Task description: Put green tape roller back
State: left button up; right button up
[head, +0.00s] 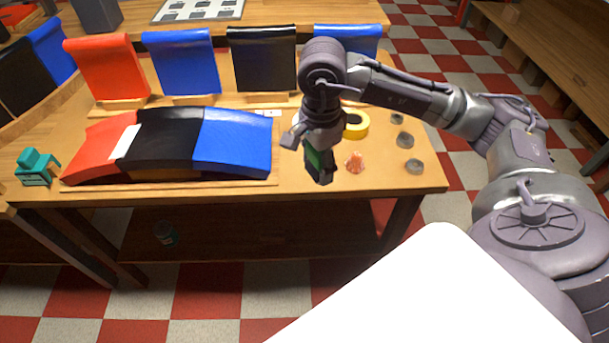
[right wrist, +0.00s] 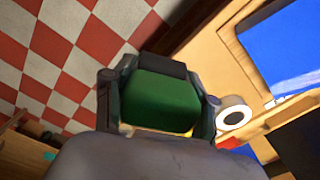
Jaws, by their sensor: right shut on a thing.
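My right gripper (head: 319,172) points down over the table's right part, near its front edge. It is shut on a green tape roller (head: 314,158), which is mostly hidden by the fingers in the head view. In the right wrist view the green roller (right wrist: 165,100) sits between the two fingers, with a dark strip along its top and a little yellow at its lower edge. It looks held above the table, though the exact gap cannot be told. My left gripper is not in view.
A yellow tape roll (head: 356,125), an orange item (head: 354,162) and grey round pieces (head: 413,166) are close to the gripper. Red, black and blue (head: 232,140) curved panels lie left of it. A teal dispenser (head: 38,168) stands at the far left. Upright panels (head: 106,69) line the back.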

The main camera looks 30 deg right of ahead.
jog(key=shift+w+d+m, duration=0.15)
jog(key=shift+w+m, duration=0.1)
jog(key=shift+m, duration=0.15)
jog(key=p, duration=0.1)
send_over(304, 168)
notch_tip(304, 168, down, 7)
jog(key=shift+r, duration=0.15)
notch_tip(304, 168, down, 4)
jog(key=shift+r+p, duration=0.15)
jog(key=shift+p, duration=0.15)
jog(key=shift+f, duration=0.3)
jog(key=o, duration=1)
jog(key=shift+o, duration=0.2)
jog(key=shift+r, duration=0.1)
